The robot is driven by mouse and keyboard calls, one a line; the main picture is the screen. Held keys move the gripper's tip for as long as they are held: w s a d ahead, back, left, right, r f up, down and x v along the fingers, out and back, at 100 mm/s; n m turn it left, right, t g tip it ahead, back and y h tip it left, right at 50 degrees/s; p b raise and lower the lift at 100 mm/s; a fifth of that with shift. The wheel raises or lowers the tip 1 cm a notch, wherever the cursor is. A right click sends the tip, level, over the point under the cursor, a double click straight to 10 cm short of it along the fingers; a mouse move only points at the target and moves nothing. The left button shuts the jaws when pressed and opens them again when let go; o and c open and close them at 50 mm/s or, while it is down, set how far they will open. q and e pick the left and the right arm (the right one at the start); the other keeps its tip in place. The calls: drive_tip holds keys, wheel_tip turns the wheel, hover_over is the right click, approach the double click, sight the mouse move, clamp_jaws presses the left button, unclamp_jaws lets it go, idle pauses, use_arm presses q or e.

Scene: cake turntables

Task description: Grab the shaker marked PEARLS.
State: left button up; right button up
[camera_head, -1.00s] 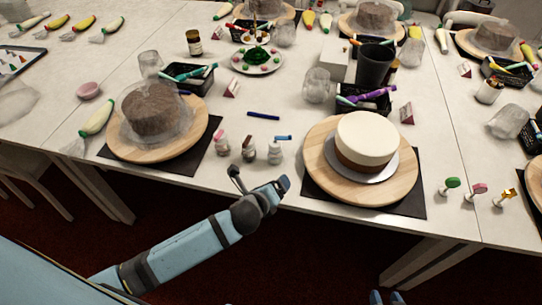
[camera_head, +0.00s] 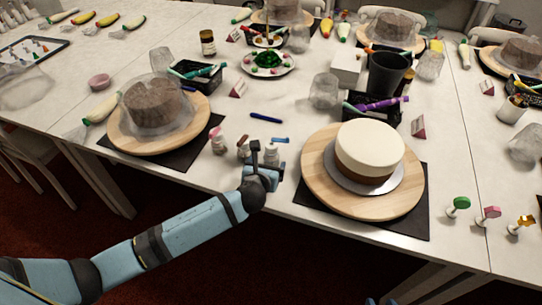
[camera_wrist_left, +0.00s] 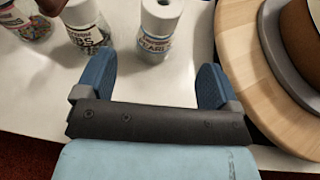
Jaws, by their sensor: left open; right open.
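The shaker marked PEARLS (camera_wrist_left: 156,38) stands upright on the table, with a pale grey top and a white label. It is the rightmost of three shakers in the head view (camera_head: 272,156), partly hidden by my left gripper (camera_head: 264,172). In the left wrist view my left gripper (camera_wrist_left: 156,72) is open, with the shaker ahead of and between its blue fingers, not gripped. A second shaker (camera_wrist_left: 86,28), its label ending in "BS", stands just left, close to the left finger. My right gripper (camera_head: 381,301) barely shows at the bottom edge, open.
The third shaker (camera_head: 218,143) stands at the left of the row. A wooden turntable (camera_head: 313,182) with a cream-and-brown cake (camera_head: 370,142) is close on the right. Another turntable (camera_head: 118,140) with a covered brown cake is left. A blue pen (camera_head: 266,118) lies behind the shakers.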

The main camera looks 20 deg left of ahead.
sight(270, 156)
use_arm(q)
drive_tip(key=x, duration=0.3)
drive_tip(key=b+x, duration=0.1)
drive_tip(key=x, duration=0.3)
drive_tip(key=shift+w+a, duration=0.15)
drive_tip(key=shift+w, duration=0.05)
drive_tip(key=shift+w+f, duration=0.2)
drive_tip(key=shift+w, duration=0.3)
drive_tip(key=shift+c, duration=1.2)
drive_tip(key=c, duration=0.9)
drive_tip(key=shift+o, duration=0.2)
drive_tip(key=shift+r, duration=0.15)
